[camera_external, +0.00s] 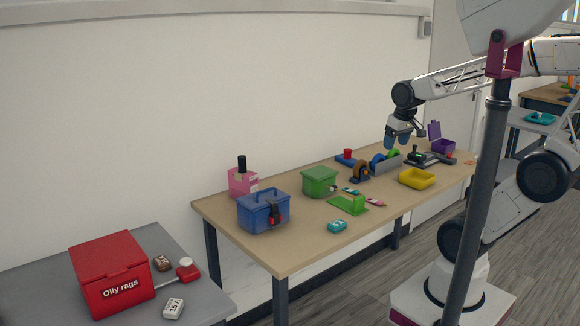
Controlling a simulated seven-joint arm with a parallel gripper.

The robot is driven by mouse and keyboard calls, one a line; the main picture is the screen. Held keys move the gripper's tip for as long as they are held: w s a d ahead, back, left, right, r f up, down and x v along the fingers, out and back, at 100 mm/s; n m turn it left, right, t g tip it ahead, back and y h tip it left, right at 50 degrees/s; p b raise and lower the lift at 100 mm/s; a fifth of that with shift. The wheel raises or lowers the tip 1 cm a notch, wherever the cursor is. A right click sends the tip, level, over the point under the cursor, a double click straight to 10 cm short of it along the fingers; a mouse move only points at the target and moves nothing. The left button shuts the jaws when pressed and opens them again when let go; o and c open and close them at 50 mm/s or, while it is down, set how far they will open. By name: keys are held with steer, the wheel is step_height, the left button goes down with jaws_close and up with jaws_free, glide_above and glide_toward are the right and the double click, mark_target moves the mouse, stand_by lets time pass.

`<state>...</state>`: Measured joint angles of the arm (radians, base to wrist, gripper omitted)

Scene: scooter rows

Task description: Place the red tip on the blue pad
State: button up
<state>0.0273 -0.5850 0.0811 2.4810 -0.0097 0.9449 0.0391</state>
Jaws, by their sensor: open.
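A small red piece (347,153), which looks like the red tip, is upright on or just behind a flat blue piece (345,161), which looks like the blue pad, at the back of the wooden table. At this size I cannot tell whether the two touch. My gripper (403,140) is open, pointing down over the table's back right part.
A green box (319,181) and blue box (263,211) stand left. The table's front right edge (400,212) is clear.

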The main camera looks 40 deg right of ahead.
steer(key=shift+s+a+f+n, duration=0.15)
steer(key=shift+s+f, duration=0.15)
steer(key=shift+s, duration=0.45)
steer(key=shift+s+a+f+n, duration=0.15)
steer(key=shift+s+f, duration=0.15)
steer(key=shift+s, duration=0.4)
